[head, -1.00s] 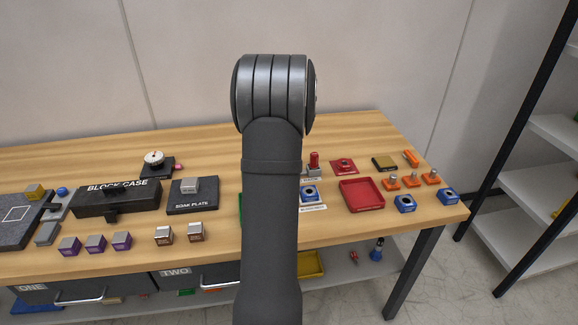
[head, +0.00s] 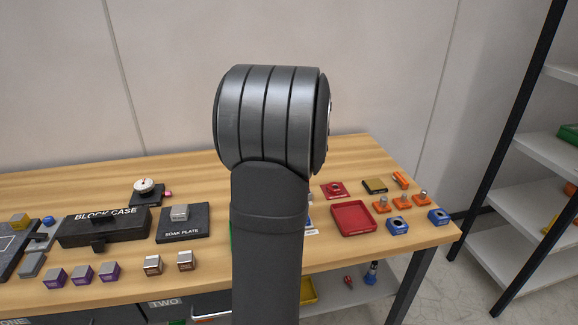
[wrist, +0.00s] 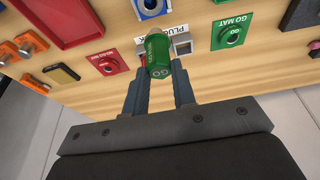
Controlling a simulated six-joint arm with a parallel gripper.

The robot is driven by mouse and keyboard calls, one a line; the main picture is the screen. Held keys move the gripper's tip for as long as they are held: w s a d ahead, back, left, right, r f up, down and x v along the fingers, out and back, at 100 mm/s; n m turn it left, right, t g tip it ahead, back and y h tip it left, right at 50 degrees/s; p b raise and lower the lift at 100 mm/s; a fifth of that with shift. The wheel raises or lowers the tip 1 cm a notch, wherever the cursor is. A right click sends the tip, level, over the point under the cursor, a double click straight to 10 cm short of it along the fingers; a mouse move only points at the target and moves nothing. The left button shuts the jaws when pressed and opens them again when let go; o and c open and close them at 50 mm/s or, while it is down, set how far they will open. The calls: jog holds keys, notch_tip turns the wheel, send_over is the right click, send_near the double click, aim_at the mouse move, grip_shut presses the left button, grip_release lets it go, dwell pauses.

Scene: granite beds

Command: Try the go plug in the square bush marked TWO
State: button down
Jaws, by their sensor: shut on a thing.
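My gripper (wrist: 158,80) is shut on a green plug marked GO (wrist: 158,54), in the wrist view. Behind it is the plug stand (wrist: 183,45), partly covered; I cannot tell how far the plug is clear of it. Square blue bushes stand at the right of the bench in the head view, one (head: 397,226) beside another (head: 439,216). A third blue bush (wrist: 150,6) shows at the wrist view's top edge. I cannot read a TWO on any bush. In the head view my arm hides the gripper and plug.
A red tray (head: 353,203) lies left of the two bushes. Orange-handled pieces (head: 382,205) stand behind them. A green GO mat (wrist: 228,38) and a red mat with a ring (wrist: 107,65) lie either side of the stand. The block case (head: 104,233) and soak plate (head: 183,229) are left.

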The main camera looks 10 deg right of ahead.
jog(key=shift+s+d, duration=0.1)
jog(key=shift+s, duration=0.55)
jog(key=shift+f, duration=0.1)
jog(key=shift+f, duration=2.7)
jog(key=shift+f, duration=1.85)
jog(key=shift+r, duration=0.1)
dwell(0.3)
jog(key=shift+r, duration=2.8)
jog(key=shift+w, duration=0.1)
